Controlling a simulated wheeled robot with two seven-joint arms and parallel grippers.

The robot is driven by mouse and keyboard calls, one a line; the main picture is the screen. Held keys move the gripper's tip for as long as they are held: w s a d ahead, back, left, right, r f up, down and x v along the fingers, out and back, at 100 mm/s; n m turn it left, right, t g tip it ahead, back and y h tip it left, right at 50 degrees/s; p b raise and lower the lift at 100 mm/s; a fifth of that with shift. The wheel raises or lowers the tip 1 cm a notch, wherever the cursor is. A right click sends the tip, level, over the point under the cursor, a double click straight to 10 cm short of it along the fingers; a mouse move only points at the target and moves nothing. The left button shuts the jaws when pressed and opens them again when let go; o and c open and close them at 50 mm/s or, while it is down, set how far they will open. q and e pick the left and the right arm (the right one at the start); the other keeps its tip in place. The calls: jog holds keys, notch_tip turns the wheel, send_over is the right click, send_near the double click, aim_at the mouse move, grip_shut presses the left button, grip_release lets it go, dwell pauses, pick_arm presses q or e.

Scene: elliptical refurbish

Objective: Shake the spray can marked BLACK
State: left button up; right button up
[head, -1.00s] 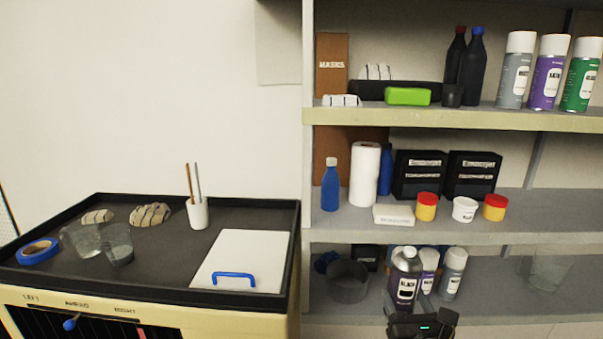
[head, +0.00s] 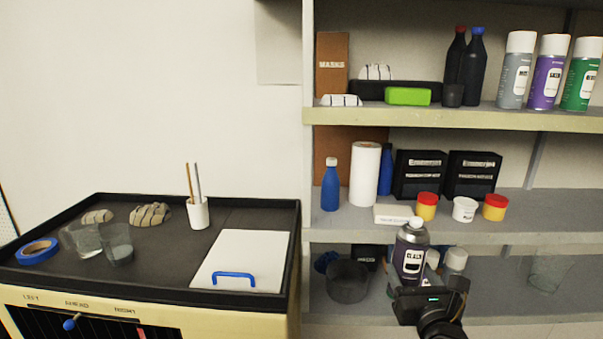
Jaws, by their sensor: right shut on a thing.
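The spray can marked BLACK (head: 411,252) is dark with a grey shoulder, a white top and a white label. It is nearly upright, tilted slightly, in front of the lower shelf. My right gripper (head: 428,292) is shut on its lower part, coming from below. My left gripper is not in view.
The middle shelf (head: 545,222) edge is close behind the held can's top. A black-topped cart (head: 160,262) stands at left.

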notch_tip(320, 180, down, 5)
jog(key=shift+d+f, duration=0.15)
jog(key=shift+f, duration=0.9)
notch_tip(320, 180, up, 9)
jog(key=shift+r, duration=0.1)
notch_tip(320, 180, down, 7)
jog(key=shift+d, duration=0.1)
jog(key=shift+a+f, duration=0.25)
jog(key=shift+f, duration=0.9)
jog(key=shift+r, duration=1.25)
notch_tip(320, 180, up, 7)
jog(key=shift+f, duration=0.15)
jog(key=shift+d, duration=0.15)
